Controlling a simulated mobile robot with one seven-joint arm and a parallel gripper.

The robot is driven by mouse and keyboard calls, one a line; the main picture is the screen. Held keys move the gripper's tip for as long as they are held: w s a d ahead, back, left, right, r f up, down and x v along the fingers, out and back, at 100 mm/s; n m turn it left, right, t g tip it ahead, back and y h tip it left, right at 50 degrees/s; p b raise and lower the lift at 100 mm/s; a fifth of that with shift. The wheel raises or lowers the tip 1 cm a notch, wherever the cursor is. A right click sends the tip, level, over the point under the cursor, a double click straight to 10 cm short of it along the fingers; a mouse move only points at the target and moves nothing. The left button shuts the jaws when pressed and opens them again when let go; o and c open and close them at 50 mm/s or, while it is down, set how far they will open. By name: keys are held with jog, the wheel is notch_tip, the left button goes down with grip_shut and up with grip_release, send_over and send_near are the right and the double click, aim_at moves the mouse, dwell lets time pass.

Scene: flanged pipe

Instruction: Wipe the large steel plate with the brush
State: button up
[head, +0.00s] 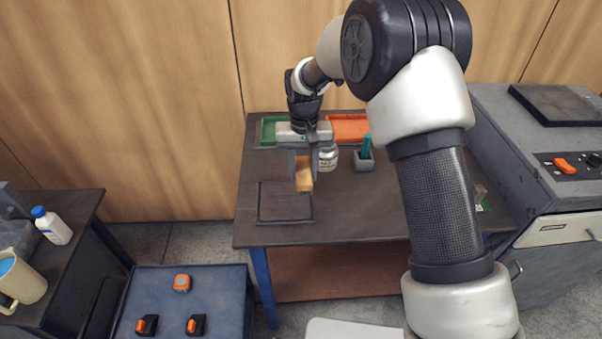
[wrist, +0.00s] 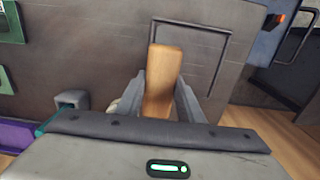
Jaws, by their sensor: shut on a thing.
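My gripper (head: 305,170) is shut on the brush and holds it above the table. The brush (head: 304,173) shows as a light wooden block between the fingers; its wood (wrist: 162,80) also shows in the wrist view. Its bristles are not visible. The large steel plate (head: 284,204) is a dark flat square at the table's front left, and the brush is near its back right part. In the wrist view the plate (wrist: 195,55) lies behind the brush. I cannot tell whether the brush touches the plate.
On the table (head: 375,210) stand a green tray (head: 268,132), an orange tray (head: 348,128), a glass jar (head: 328,158) and a grey holder (head: 363,160) with a teal item. The table's right middle is clear. A grey machine (head: 560,150) stands at right, a blue cart (head: 215,290) in front.

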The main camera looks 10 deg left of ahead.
jog(key=shift+r+p, duration=0.55)
jog(key=shift+r, duration=0.75)
